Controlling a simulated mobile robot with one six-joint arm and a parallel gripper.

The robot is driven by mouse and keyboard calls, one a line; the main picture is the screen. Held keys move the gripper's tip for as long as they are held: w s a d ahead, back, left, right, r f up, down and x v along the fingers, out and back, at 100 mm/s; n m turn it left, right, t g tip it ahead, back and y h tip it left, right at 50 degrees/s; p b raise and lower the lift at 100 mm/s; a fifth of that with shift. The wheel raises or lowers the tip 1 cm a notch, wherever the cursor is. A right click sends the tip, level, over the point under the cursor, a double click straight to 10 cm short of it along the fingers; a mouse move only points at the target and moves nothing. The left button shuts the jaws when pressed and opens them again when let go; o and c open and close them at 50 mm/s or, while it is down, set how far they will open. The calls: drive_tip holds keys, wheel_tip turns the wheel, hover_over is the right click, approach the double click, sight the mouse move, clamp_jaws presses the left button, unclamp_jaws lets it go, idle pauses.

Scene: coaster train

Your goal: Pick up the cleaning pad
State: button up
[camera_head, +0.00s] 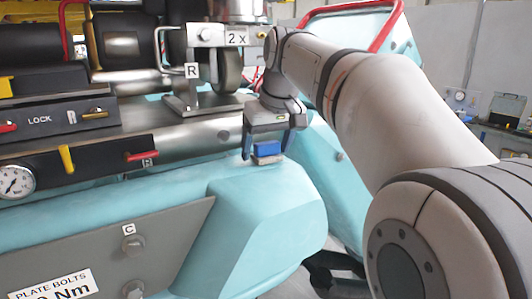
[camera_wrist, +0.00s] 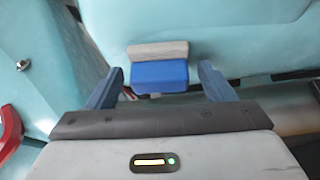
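The cleaning pad (camera_head: 267,150) is a small block with a blue part and a beige-grey part, resting on the teal body of the coaster train. In the wrist view the pad (camera_wrist: 159,76) shows its blue face nearer my gripper and its grey strip on the far side. My gripper (camera_head: 268,145) points down at the pad from above. In the wrist view the two blue fingers (camera_wrist: 162,75) are spread wide, one on each side of the pad, with gaps between. The pad is not gripped.
A metal bracket with a wheel (camera_head: 228,72) stands left of my gripper. A steel tube (camera_head: 180,138), a pressure gauge (camera_head: 15,181) and lever panels (camera_head: 60,120) lie farther left. A red bar (camera_head: 385,25) rises behind my arm. The teal surface in front of the pad is clear.

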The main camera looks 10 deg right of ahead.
sight(268, 143)
drive_tip(key=c, duration=0.9)
wheel_tip(268, 143, up, 10)
drive_tip(key=shift+r+p, duration=0.1)
drive_tip(key=shift+p, duration=0.3)
drive_tip(key=o, duration=0.4)
drive_tip(key=c, duration=0.3)
drive_tip(key=shift+d, duration=0.1)
